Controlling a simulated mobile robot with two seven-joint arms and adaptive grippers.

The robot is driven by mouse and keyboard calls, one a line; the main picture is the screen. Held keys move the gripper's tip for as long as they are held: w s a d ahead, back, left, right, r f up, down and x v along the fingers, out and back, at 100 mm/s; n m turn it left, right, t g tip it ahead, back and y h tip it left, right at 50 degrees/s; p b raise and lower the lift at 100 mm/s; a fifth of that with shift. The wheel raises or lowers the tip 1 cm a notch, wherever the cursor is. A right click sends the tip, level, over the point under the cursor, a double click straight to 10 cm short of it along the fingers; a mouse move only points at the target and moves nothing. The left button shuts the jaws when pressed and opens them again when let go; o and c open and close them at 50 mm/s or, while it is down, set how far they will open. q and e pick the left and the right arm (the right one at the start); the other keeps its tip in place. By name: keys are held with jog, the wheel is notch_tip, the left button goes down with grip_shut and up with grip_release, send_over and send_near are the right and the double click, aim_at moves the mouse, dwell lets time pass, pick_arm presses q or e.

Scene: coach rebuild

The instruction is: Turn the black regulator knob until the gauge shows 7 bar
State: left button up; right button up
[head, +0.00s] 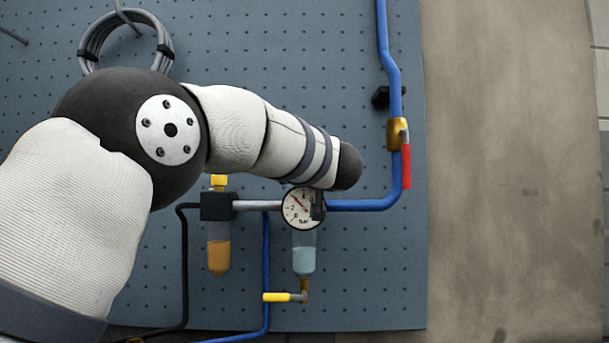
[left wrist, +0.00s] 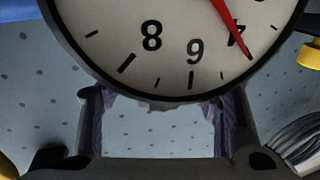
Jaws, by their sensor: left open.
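The round white gauge (head: 297,217) has a black rim and a red needle. It also shows large and upside down in the left wrist view (left wrist: 175,70), where the needle lies over the figure 4, so it reads about 4 bar. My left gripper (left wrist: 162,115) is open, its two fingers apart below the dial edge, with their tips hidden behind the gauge. I cannot make out the black regulator knob in either view. My right gripper is not in view.
A blue pipe (head: 383,130) with a red-handled valve (head: 406,166) runs right of the gauge. An amber bowl (head: 218,256) hangs left, a clear bowl (head: 304,260) below. A yellow lever (head: 276,297) sticks out lower down. A cable coil (head: 90,45) hangs upper left on the pegboard (head: 300,60).

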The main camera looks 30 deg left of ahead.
pick_arm(q)
jog(key=c, duration=1.2)
jog(key=shift+m+t+h, duration=0.3)
jog(key=shift+h, duration=0.1)
